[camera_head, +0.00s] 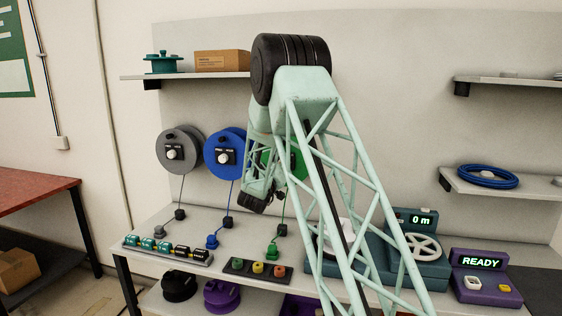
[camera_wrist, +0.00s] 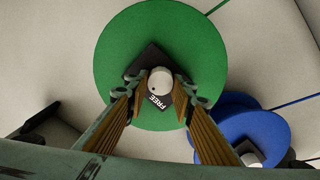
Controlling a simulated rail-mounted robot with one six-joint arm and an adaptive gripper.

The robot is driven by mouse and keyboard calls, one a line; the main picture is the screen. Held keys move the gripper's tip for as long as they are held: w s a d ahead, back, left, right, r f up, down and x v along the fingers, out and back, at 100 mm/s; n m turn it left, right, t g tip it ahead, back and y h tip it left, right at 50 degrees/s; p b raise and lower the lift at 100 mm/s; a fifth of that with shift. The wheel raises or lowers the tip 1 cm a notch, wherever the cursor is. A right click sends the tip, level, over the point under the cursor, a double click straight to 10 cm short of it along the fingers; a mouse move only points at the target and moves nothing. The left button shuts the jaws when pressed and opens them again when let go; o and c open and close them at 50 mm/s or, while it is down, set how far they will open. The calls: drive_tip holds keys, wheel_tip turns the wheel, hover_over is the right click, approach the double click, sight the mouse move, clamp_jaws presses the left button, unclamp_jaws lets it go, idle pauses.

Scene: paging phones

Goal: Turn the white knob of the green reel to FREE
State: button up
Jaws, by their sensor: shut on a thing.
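The green reel (camera_wrist: 120,50) fills the upper middle of the wrist view. Its white knob (camera_wrist: 160,78) sits on a dark square plate (camera_wrist: 138,62) with the word FREE printed beside the knob, on the lower side in this view. The other lettering is hidden. A small dark mark shows on the knob's lower left, towards FREE. My gripper (camera_wrist: 161,94) has its two fingers on either side of the knob and is shut on it. In the head view the green reel (camera_head: 299,163) is mostly hidden behind my arm, and its knob is not visible.
A blue reel (camera_head: 222,140) and a grey reel (camera_head: 175,140) hang on the wall to the left. Below, the bench (camera_head: 185,222) holds a block row (camera_head: 168,250), a button panel (camera_head: 258,268), a teal meter (camera_head: 428,270) reading 0 m and a purple box (camera_head: 480,275) reading READY.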

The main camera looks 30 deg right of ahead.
drive_tip(key=shift+f+n+p, duration=0.15)
drive_tip(key=shift+n+p, duration=3.2)
drive_tip(key=shift+n, duration=2.05)
drive_tip(key=o, duration=0.8)
drive_tip(key=shift+o, duration=0.2)
drive_tip(key=shift+a, duration=0.15)
drive_tip(key=v, duration=1.2)
